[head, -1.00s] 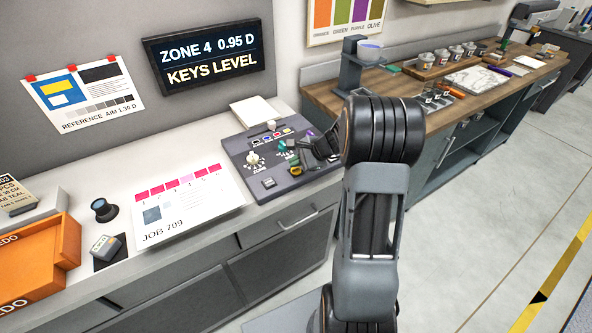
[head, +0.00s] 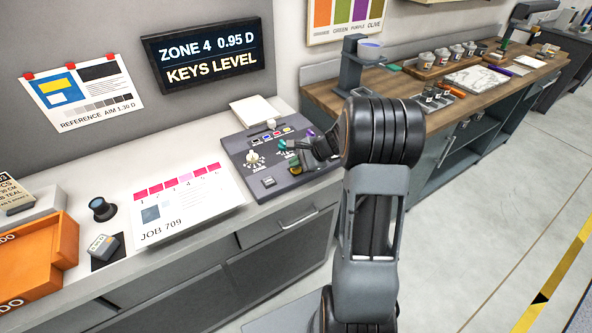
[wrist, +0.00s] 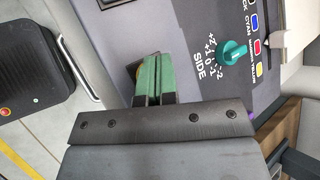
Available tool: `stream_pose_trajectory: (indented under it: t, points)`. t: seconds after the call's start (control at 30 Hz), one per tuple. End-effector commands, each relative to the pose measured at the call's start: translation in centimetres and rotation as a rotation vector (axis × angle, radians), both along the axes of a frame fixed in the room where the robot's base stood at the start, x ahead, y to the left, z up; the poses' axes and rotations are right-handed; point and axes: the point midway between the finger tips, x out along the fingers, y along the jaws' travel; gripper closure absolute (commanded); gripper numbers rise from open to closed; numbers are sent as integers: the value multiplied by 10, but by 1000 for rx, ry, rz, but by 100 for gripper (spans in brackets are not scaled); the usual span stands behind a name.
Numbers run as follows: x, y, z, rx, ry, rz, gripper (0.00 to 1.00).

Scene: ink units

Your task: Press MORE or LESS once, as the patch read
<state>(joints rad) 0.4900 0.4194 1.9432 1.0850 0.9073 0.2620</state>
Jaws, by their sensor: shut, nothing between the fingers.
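The wall screen (head: 207,56) reads "ZONE 4 0.95 D" and "KEYS LEVEL". The pinned reference sheet (head: 83,92) reads "REFERENCE AIM 1.30 D". The job sheet (head: 180,200), marked "JOB 709", carries a row of numbered pink and red patches, one paler. The grey console (head: 240,156) has a white dial, coloured buttons and knobs. My gripper (wrist: 153,72) is shut and empty, its green fingers low over the console. I cannot read MORE or LESS anywhere.
An orange tray (head: 62,245) and a small handheld device (head: 103,247) on a dark pad are at the left. A round black item (head: 103,209) stands behind it. A wooden bench (head: 325,94) with jars is at the right. The floor at right is clear.

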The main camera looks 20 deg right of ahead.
Motion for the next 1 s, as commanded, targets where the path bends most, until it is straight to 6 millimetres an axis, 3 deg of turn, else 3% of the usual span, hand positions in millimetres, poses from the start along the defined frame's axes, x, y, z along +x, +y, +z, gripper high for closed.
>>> stream_pose_trajectory:
  t: [1.0]
  points:
    - [0, 0, -8, 0, 0, 0, 100]
